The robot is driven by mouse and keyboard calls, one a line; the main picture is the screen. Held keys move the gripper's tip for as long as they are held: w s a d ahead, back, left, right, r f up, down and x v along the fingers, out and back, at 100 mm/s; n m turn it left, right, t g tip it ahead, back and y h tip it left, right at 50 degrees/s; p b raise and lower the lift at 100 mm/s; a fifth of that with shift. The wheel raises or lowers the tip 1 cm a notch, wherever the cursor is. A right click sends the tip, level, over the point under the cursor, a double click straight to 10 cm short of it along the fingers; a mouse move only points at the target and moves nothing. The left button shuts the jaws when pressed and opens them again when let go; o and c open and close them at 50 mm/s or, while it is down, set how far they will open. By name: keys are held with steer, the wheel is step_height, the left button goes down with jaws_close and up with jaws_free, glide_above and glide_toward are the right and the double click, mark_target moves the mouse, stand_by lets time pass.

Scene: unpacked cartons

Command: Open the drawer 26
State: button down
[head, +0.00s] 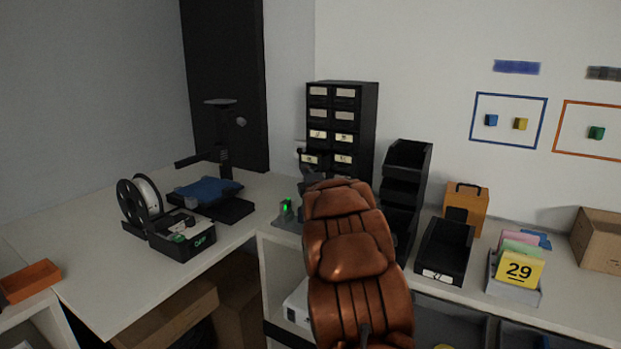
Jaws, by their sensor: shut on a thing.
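A black drawer cabinet (356,103) with rows of pale-labelled drawers stands at the back of the counter, against the wall. One drawer (310,159) in its lower left column sticks out past the fronts above it, so it is partly open. Its label is too small to read, so I cannot tell whether it is 26. My gripper (311,174), a small dark shape, is at this drawer's front and shut on it. The fingers are hard to make out. The cabinet's lowest part is hidden behind a brown leather chair.
The brown leather chair (350,260) fills the centre front. Black stacked bins (405,180) stand right of the cabinet. A black open bin (445,250) and a card holder (515,290) are farther right. A printer (222,165) and spool (140,200) stand left.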

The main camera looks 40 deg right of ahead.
steer(key=a+b, duration=0.1)
steer(key=a, duration=0.1)
steer(key=s+a+b, duration=0.1)
steer(key=a+b, duration=0.1)
steer(key=shift+s+a, duration=0.15)
steer(key=shift+a, duration=0.1)
steer(key=c, duration=1.2)
jaws_free()
steer(key=shift+c, duration=0.2)
steer(key=shift+s, duration=0.1)
steer(key=v, duration=1.1)
steer(key=shift+s+a, duration=0.15)
steer(key=shift+s, duration=0.25)
